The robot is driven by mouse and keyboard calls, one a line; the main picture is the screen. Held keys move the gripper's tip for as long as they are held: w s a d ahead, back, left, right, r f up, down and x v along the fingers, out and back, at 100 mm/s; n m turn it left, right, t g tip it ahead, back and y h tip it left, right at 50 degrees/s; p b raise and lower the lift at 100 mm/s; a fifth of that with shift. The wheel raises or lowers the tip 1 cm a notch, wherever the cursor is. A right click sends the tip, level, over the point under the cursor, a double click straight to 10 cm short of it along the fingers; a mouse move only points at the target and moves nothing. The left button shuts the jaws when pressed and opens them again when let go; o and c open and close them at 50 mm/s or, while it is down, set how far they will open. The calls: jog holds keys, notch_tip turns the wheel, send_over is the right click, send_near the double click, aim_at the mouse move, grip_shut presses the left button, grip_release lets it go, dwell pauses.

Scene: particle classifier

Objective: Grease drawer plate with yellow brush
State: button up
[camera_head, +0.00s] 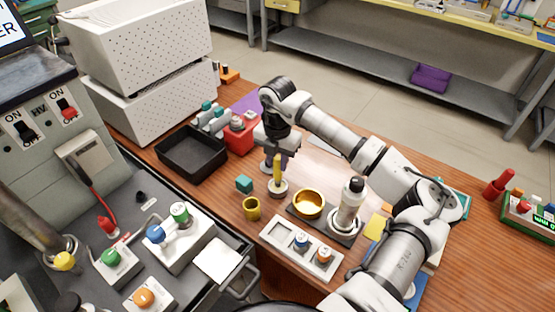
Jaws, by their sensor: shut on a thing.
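My gripper (277,160) points down over the wooden table and is shut on the yellow brush (277,174). The brush is upright, its upper end hidden between the fingers. A pale round piece (278,188) shows at its lower end; I cannot tell if it is the brush head or a stand under it. The likely drawer plate is a pale flat square (217,259) at the right edge of the dark machine top, with a grey handle (242,287) beside it. The brush is well above and right of this plate in the picture, apart from it.
A yellow cup (252,209), a teal cube (244,184), a gold bowl (308,203) and a white slotted tray (283,241) stand near the brush. A black bin (192,155) lies to the left. Knobs and switches crowd the machine top around the plate.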

jog(key=shift+f+b, duration=0.45)
jog(key=shift+b, duration=0.2)
dwell(1.8)
jog(key=shift+r, duration=0.15)
jog(key=shift+r+p, duration=1.45)
jog(key=shift+r, duration=2)
jog(key=shift+s+f, duration=0.1)
